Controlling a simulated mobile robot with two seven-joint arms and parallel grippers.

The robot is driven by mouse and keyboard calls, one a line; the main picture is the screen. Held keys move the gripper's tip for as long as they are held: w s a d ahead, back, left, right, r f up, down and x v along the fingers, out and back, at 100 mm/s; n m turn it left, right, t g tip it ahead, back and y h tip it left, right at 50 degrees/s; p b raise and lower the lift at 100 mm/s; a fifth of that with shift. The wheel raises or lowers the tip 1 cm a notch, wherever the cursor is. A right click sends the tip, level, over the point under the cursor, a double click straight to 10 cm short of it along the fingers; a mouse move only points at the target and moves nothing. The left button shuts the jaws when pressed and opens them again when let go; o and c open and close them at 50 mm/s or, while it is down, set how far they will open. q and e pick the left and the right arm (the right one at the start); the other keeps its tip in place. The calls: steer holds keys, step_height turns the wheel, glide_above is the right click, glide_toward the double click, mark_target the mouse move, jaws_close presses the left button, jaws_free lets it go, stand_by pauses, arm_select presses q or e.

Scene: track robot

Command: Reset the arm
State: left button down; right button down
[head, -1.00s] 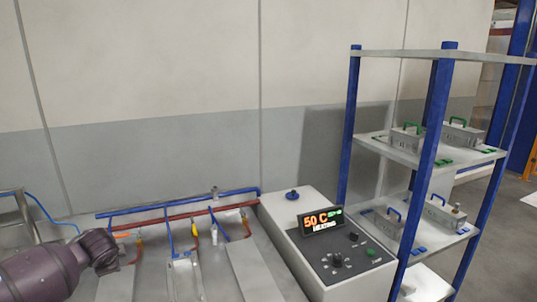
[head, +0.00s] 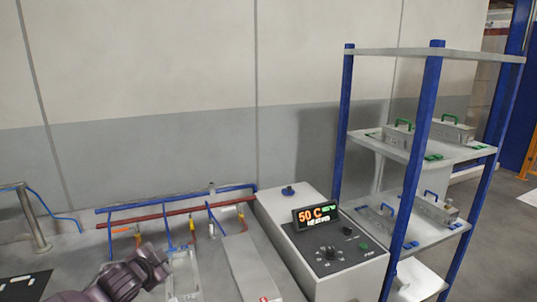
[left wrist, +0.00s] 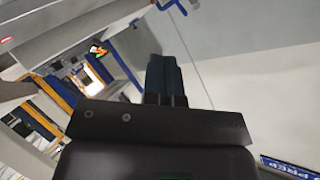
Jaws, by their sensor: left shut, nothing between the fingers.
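My left arm (head: 125,276), dark purple, comes in at the lower left of the head view, bent low in front of the bench with the pipes. Its hand end is near the metal tray on the bench; the fingers are too small to make out there. In the left wrist view my left gripper (left wrist: 164,73) shows two dark fingers side by side, closed together with nothing between them. They point up in that picture, toward a pale wall and floor. My right gripper is in neither view.
A control box (head: 322,240) with a lit display reading 50 C stands right of the pipes (head: 175,208). A shelf rack (head: 430,145) with blue posts holds metal boxes with green and blue handles. The wall behind is bare.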

arm_select(q)
steer(key=s+f+n+y, duration=0.1)
steer(key=s+f+n, duration=0.2)
steer(key=s+f, duration=0.4)
steer(key=s+f+n+g+y+b, duration=0.1)
steer(key=s+f+n, duration=0.2)
steer(key=s, duration=1.2)
steer(key=s+f+n, duration=0.3)
steer(key=s+f, duration=0.7)
steer(key=s, duration=0.1)
steer(key=shift+s+f+n+g+y+b, duration=0.3)
steer(key=shift+f+n+y+b, duration=0.05)
steer(key=shift+n+y+b, duration=0.05)
